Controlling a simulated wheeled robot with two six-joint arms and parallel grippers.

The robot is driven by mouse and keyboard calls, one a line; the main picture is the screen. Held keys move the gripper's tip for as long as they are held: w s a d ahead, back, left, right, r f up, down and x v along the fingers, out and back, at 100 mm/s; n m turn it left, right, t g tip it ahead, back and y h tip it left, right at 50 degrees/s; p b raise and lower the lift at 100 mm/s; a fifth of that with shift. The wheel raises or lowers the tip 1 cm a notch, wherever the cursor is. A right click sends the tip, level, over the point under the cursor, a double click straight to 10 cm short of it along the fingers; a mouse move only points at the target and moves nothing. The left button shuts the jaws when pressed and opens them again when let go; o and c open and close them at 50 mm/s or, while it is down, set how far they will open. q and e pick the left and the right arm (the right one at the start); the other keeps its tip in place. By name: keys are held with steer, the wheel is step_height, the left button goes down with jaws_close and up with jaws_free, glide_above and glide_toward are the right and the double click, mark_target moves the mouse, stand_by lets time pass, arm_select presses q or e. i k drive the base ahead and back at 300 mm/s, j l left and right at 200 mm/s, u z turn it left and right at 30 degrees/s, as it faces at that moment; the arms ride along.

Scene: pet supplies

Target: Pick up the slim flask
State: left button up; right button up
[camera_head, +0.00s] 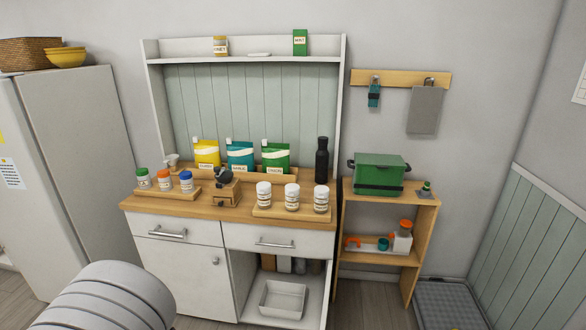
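A tall, slim black bottle (322,160) with a narrower neck fits the slim flask. It stands upright at the right end of the hutch counter, beside the green pouch (276,156). Its lower end is near the wooden riser behind the white jars, and I cannot tell exactly what it rests on. Neither of my grippers is in view.
Three white-lidded jars (292,197) stand on a wooden tray in front of the flask. Three pouches line the counter back. A green box (378,174) sits on the small shelf unit to the right. A grey ribbed shape (105,300) fills the bottom left.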

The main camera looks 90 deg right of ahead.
mark_target(322, 153)
steer(key=i+l+z, duration=0.15)
steer(key=z, duration=0.3)
steer(key=i+z, duration=0.35)
steer(key=z, duration=0.15)
steer(key=i+j+z, duration=0.1)
steer(key=i+z, duration=0.15)
steer(key=z, duration=0.2)
steer(key=i+j+z, duration=0.15)
steer(key=z, duration=0.35)
steer(key=i+j+z, duration=0.25)
steer(key=z, duration=0.2)
steer(key=i+l+z, duration=0.35)
steer(key=i+z, duration=0.35)
steer(key=i, duration=0.15)
steer(key=i+l+u, duration=0.5)
steer(key=l, duration=0.25)
steer(key=k, duration=0.05)
